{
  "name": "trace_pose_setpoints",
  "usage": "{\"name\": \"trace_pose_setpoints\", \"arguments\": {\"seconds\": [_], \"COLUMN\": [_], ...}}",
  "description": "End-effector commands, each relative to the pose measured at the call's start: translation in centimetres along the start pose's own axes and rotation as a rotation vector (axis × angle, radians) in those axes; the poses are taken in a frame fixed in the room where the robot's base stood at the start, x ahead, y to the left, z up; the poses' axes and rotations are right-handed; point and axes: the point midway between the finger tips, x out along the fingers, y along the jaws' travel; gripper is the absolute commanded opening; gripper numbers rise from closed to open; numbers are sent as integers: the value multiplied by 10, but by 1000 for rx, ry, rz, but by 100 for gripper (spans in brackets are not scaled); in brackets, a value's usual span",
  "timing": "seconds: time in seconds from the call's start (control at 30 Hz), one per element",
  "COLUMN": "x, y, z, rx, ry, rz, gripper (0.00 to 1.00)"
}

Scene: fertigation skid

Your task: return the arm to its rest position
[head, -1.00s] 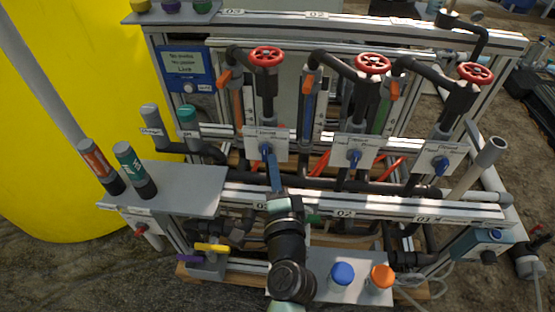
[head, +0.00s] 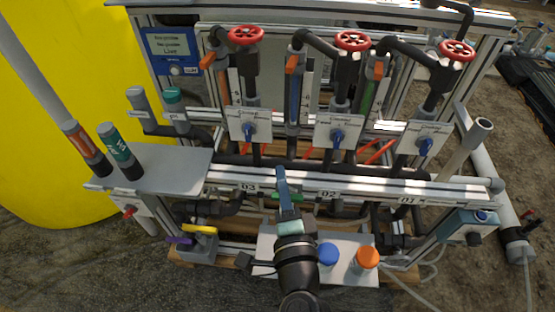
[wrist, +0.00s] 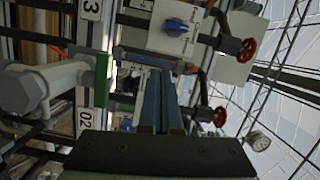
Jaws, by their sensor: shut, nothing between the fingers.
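My gripper (head: 281,172) is shut and empty, its two blue-grey fingers together and pointing up the picture. It is over the skid's lower front rail, below and right of the left blue knob (head: 249,131), and looks apart from it. My dark arm reaches up from the bottom edge and hides part of the lower panel. In the wrist view the closed fingers (wrist: 158,105) stand in front of the skid, which appears turned on its side. A blue knob on a white plate (wrist: 176,25) shows above them.
Red handwheels (head: 351,41) and two more blue knobs (head: 337,136) are on the skid. A grey shelf (head: 185,170) with capped tubes is at left. Blue (head: 327,254) and orange (head: 366,258) caps sit close right of my arm. A yellow tank (head: 50,130) stands behind left.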

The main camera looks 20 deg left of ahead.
Motion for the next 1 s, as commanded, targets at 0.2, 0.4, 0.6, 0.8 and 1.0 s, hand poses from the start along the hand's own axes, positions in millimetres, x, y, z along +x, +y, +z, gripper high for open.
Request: {"name": "trace_pose_setpoints", "arguments": {"seconds": [0.2,0.4,0.6,0.8,1.0], "x": [-22,-24,-2,2,-42], "y": [1,-3,-75,-218,-351], "z": [0,-2,-32,-83,-119], "rx": [1,-12,-296,-818,-1231], "ry": [2,4,61,279,609], "rz": [1,-5,-87,-195,-233], "gripper": [0,0,0,0,0]}}
